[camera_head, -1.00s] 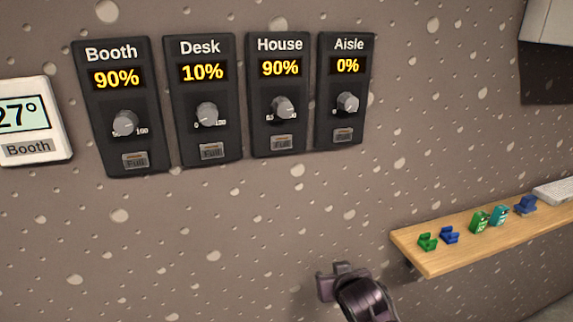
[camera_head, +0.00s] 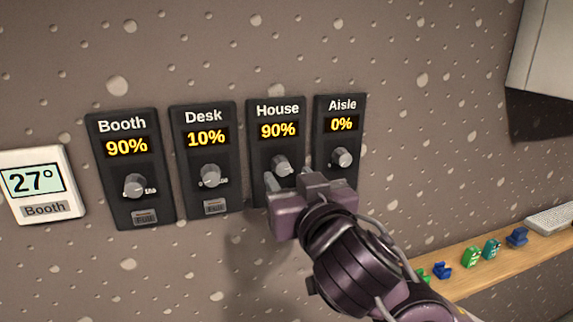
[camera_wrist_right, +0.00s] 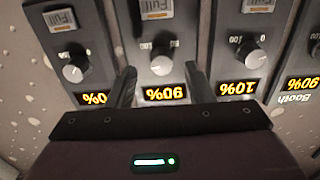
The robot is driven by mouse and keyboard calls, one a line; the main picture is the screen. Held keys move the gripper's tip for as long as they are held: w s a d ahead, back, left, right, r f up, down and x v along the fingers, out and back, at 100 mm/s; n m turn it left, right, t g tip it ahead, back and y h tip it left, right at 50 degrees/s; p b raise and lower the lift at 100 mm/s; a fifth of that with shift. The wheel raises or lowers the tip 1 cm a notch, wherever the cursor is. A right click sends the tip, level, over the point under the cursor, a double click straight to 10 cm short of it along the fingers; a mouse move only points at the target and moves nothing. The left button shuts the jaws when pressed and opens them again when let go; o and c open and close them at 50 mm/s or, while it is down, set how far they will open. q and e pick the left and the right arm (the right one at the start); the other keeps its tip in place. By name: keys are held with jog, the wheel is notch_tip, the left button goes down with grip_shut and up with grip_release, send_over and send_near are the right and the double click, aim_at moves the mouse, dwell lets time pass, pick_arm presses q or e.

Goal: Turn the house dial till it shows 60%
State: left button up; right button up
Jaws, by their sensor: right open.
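The House panel (camera_head: 262,151) is a black wall plate with a lit display (camera_head: 278,130) reading 90%. Its round grey dial (camera_head: 281,164) sits below the display. My right gripper (camera_head: 288,177) is open, just in front of the lower part of this panel, hiding its Full button in the head view. The right wrist view is upside down. There the House dial (camera_wrist_right: 162,63) lies between the two spread fingers (camera_wrist_right: 160,78), with a gap on each side, and I see no contact. My left gripper is not in view.
Close beside it are the Desk panel (camera_head: 204,150) at 10% and the Aisle panel (camera_head: 339,115) at 0%. The Booth panel (camera_head: 126,161) at 90% and a thermostat (camera_head: 40,183) are further left. A wooden shelf (camera_head: 458,284) with small blocks is at lower right.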

aim_at(281, 167)
jog(key=shift+p+x, duration=0.35)
jog(key=shift+x, duration=0.95)
jog(key=shift+a, duration=0.15)
jog(key=c, duration=1)
